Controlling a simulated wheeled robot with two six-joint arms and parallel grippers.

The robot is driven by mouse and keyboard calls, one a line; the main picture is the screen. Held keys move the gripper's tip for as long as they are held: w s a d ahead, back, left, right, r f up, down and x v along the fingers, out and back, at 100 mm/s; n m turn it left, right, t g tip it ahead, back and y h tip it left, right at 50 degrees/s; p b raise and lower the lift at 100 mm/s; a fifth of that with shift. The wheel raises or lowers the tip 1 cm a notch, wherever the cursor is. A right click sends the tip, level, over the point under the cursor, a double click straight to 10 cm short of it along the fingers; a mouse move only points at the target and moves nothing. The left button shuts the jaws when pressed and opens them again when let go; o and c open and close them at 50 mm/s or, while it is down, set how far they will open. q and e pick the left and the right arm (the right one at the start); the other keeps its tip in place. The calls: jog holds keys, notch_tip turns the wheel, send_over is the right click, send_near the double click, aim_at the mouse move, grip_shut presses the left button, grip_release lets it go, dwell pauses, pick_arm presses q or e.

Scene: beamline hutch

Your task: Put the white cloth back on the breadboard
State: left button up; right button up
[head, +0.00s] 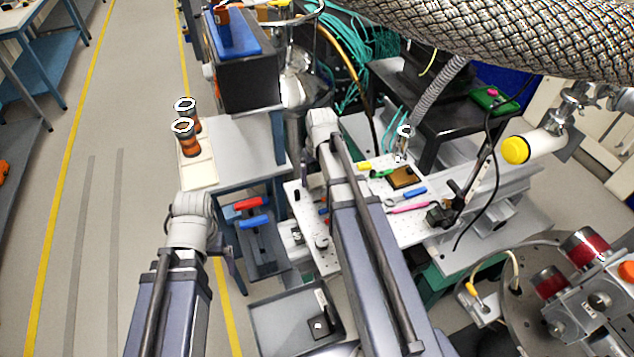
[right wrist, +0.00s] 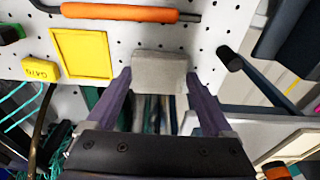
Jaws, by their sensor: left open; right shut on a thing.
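The white cloth (right wrist: 160,73) looks like a pale grey folded block between the two purple fingers of my right gripper (right wrist: 160,80) in the right wrist view. In the head view my right gripper (head: 304,166) is at the left side of the breadboard (head: 297,192), mostly hidden by my arm, and the cloth cannot be made out. My left gripper (head: 238,278) is low at the left, apart from the breadboard and empty.
A yellow square frame (right wrist: 82,53), a yellow labelled block (right wrist: 41,71) and an orange-handled tool (right wrist: 120,12) lie on the breadboard. A black post (right wrist: 232,60) stands right of the cloth. A cart with red (head: 249,203) and blue-handled tools is near my left gripper.

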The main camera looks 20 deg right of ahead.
aim_at(319, 183)
jog(key=shift+f, duration=0.2)
jog(key=o, duration=0.9)
jog(key=shift+o, duration=0.2)
jog(key=shift+r, duration=0.1)
notch_tip(319, 183, up, 12)
jog(key=s+p, duration=0.1)
jog(key=p, duration=1.1)
jog(key=shift+s, duration=0.25)
jog(key=f+b, duration=0.4)
jog(key=w+f+b, duration=0.1)
jog(key=f+b, duration=0.7)
jog(key=shift+w, duration=0.25)
